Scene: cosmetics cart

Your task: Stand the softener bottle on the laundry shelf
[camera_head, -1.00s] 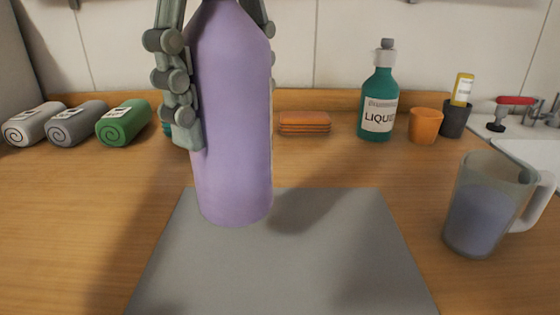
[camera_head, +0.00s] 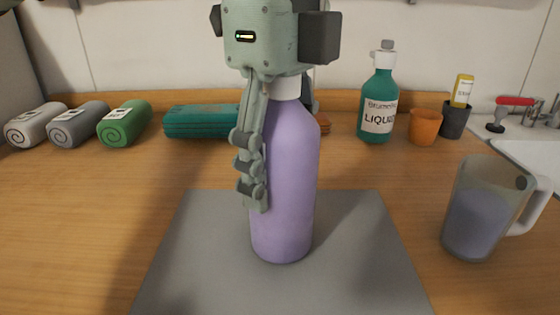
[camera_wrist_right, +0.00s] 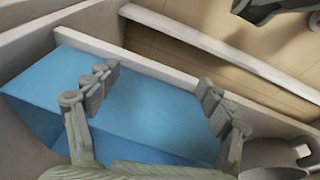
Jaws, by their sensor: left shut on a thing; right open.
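The purple softener bottle (camera_head: 287,190), with a white neck, is upright over the grey mat (camera_head: 180,275) in the head view. My left gripper (camera_head: 268,185) comes down from above and is shut around the bottle's upper body; one finger shows along its left side, the other is mostly hidden. I cannot tell whether the base touches the mat. My right gripper (camera_wrist_right: 158,85) is open in the right wrist view, its fingers spread above a blue surface (camera_wrist_right: 150,115) with nothing between them. I cannot make out the laundry shelf.
A clear jug (camera_head: 478,215) stands right of the mat. Behind are rolled towels (camera_head: 124,123), folded teal cloths (camera_head: 200,122), a green liquid bottle (camera_head: 378,105), an orange cup (camera_head: 425,127) and a dark cup (camera_head: 455,121). The wooden counter left of the mat is clear.

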